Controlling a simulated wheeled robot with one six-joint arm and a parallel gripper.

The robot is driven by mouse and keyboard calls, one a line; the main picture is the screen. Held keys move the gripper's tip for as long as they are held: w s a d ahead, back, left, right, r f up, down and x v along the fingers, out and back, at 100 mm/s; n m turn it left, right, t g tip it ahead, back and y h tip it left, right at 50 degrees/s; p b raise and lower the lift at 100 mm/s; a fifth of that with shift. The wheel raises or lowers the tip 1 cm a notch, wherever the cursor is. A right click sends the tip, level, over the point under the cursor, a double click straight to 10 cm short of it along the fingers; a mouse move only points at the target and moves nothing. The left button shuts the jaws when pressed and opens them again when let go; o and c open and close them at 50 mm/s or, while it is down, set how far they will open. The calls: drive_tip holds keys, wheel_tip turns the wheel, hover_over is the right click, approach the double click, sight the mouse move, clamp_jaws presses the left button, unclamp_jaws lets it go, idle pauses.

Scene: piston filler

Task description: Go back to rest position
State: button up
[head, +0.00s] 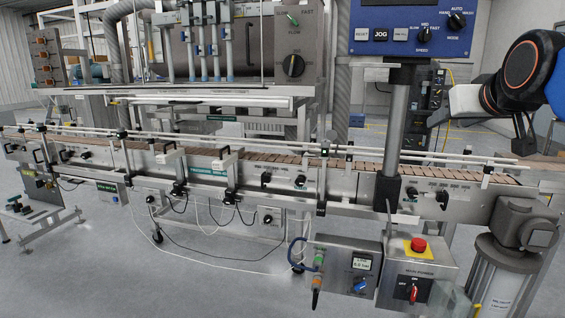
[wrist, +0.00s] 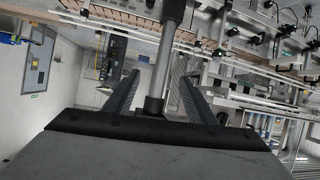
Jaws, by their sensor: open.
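My gripper (wrist: 156,68) shows in the wrist view with its two dark fingers spread apart and nothing gripped. A grey metal post (wrist: 168,50) appears between the fingers in that picture; I cannot tell how far beyond them it stands. In the head view, my arm (head: 528,72) is at the upper right, above the right end of the conveyor. The gripper fingers cannot be made out clearly there.
A conveyor (head: 340,162) with rails runs across the head view. A blue control panel (head: 410,28) stands on a post (head: 396,125) left of my arm. A box with a red emergency button (head: 418,245) and a grey motor (head: 525,225) are in front.

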drive_tip(key=s+a+f+g, duration=0.2)
drive_tip(key=s+f, duration=0.4)
drive_tip(key=f, duration=0.6)
drive_tip(key=s+a+f+g+y, duration=0.1)
drive_tip(key=s+a+f+g, duration=0.2)
drive_tip(key=s+f, duration=0.4)
drive_tip(key=s+a+f+n+g+y, duration=0.1)
drive_tip(key=s+f, duration=0.6)
drive_tip(key=f, duration=1.1)
drive_tip(key=shift+a+g, duration=0.8)
drive_tip(key=shift+g, duration=0.3)
